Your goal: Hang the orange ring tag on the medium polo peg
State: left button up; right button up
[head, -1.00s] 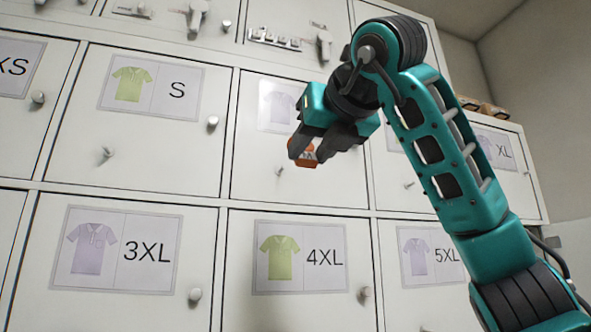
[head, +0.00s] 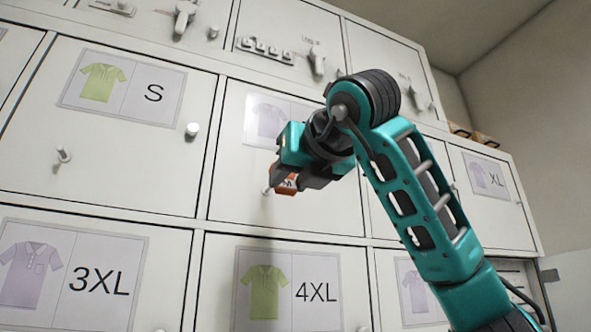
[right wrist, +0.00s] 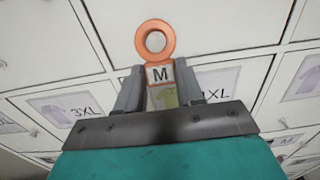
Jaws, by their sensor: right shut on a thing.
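My right gripper (head: 296,180) is shut on the orange ring tag (head: 286,186), in front of the door with a purple polo picture (head: 266,118). That door's size letter is hidden behind my arm. A pale peg (head: 267,190) shows just left of the tag. In the right wrist view the fingers (right wrist: 160,92) grip the body of the tag (right wrist: 159,74), marked M, with its ring beyond the fingertips. A pale round end shows inside the ring's opening. I cannot tell whether the ring is around the peg. My left gripper is not in view.
Neighbouring doors carry S (head: 122,82), 3XL (head: 70,270), 4XL (head: 287,288) and XL (head: 487,176) labels. The S door has its own peg (head: 63,155) and a round knob (head: 192,130). Hooks and fittings (head: 265,50) are on the upper row.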

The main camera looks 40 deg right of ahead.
jog(key=shift+x, duration=1.3)
jog(key=shift+p+x, duration=0.65)
jog(key=shift+x, duration=0.85)
jog(key=shift+w+d+f, duration=0.1)
jog(key=shift+w+f, duration=0.25)
jog(key=shift+w, duration=0.15)
jog(key=o, duration=1.1)
